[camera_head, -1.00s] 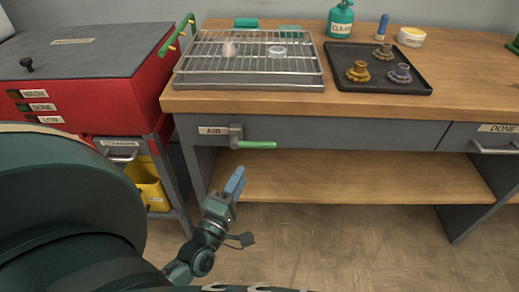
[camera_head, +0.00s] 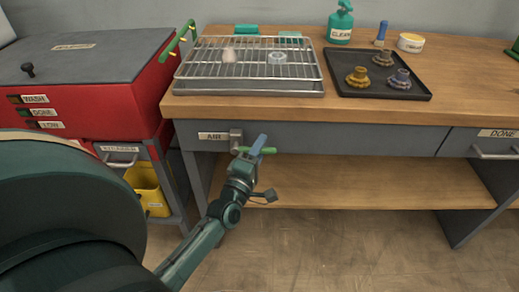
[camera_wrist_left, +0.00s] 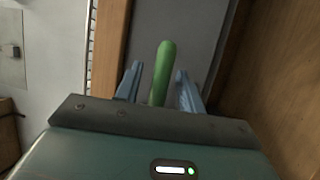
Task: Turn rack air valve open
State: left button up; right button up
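The air valve is on the grey front of the workbench beside the AIR label (camera_head: 212,135). Its grey metal body (camera_head: 236,140) shows in the head view, with a green lever handle (camera_head: 268,151) pointing right, level. My left gripper (camera_head: 258,145) is at the lever in the head view, its blue fingers in front of part of the handle. In the left wrist view the green handle (camera_wrist_left: 162,72) stands between the two blue fingers of the left gripper (camera_wrist_left: 158,85). The fingers are open, with a gap on each side of the handle. My right gripper is not in view.
A wire rack (camera_head: 250,64) on a tray stands on the bench above the valve. A black tray (camera_head: 345,88) with several fittings lies to its right. A red washer cabinet (camera_head: 140,100) and a yellow bin (camera_head: 150,190) stand left. The lower shelf (camera_head: 370,183) is clear.

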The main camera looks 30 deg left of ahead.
pick_arm(q)
jog(key=shift+c, duration=0.5)
grip_shut()
